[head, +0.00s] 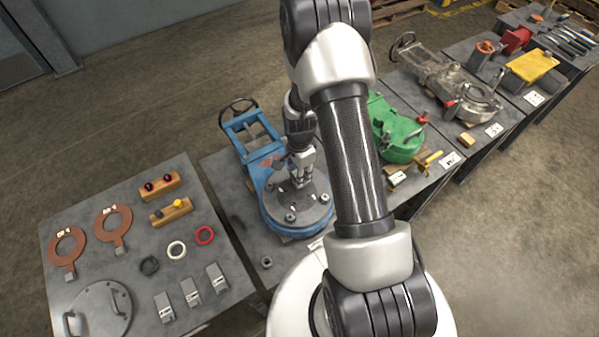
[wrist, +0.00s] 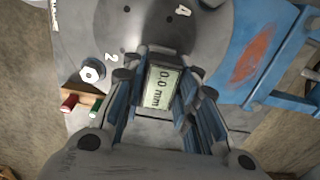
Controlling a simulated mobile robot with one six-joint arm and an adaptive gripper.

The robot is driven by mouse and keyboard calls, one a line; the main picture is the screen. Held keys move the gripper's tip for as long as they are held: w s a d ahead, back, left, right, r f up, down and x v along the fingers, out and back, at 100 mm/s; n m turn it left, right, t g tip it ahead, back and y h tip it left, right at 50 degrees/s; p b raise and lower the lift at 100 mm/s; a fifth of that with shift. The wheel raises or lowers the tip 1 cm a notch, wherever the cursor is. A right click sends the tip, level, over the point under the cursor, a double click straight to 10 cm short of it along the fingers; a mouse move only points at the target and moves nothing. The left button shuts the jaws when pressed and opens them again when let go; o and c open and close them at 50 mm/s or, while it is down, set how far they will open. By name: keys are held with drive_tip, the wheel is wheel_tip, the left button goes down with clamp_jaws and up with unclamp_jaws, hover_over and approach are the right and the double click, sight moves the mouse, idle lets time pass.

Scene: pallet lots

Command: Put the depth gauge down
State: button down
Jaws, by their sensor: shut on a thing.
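The depth gauge (wrist: 161,88) has a pale display reading 0.0 mm. In the wrist view my gripper (wrist: 158,82) is shut on it, with a finger on each side. In the head view my gripper (head: 302,182) is over the grey round flange (head: 308,208) of the blue valve (head: 262,172). The flange also shows in the wrist view (wrist: 195,28), with stamped numbers 2 and 4 and a hex bolt (wrist: 92,70). The gauge's lower end is hidden, so I cannot tell whether it touches the flange.
The left table (head: 112,177) holds copper-coloured rings, small seal rings, wooden blocks, grey tagged pieces and a round plate (head: 98,310). A green valve (head: 398,135) stands right of my arm. A wooden block with red and green pieces (wrist: 82,103) lies beside the flange.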

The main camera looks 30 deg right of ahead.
drive_tip(key=c, duration=1.3)
unclamp_jaws()
drive_tip(key=s+a+r+n+t+p, duration=0.1)
drive_tip(key=a+r+n, duration=0.1)
drive_tip(key=r, duration=0.8)
drive_tip(key=s+a+r+n+p, duration=0.2)
drive_tip(key=r+n, duration=0.1)
drive_tip(key=r, duration=0.8)
drive_tip(key=s+a+r+n+t+p, duration=0.1)
drive_tip(key=a+r+n, duration=0.1)
drive_tip(key=r, duration=0.8)
drive_tip(key=s+a+r+n+t, duration=0.1)
drive_tip(key=s+a+r+n, duration=0.1)
drive_tip(key=s, duration=0.3)
drive_tip(key=s+a+r+n, duration=0.2)
drive_tip(key=s+r+n, duration=0.3)
drive_tip(key=s+a+r+n+t, duration=0.1)
drive_tip(key=s+a+r+n, duration=0.1)
drive_tip(key=s, duration=0.3)
drive_tip(key=shift+s+a+r+n+t, duration=0.1)
drive_tip(key=shift+s+r+n+t, duration=0.1)
drive_tip(key=shift+r+n, duration=0.2)
drive_tip(key=shift+s+a+r+n+t, duration=0.1)
drive_tip(key=shift+s+r+n, duration=0.05)
drive_tip(key=shift+r+n, duration=0.25)
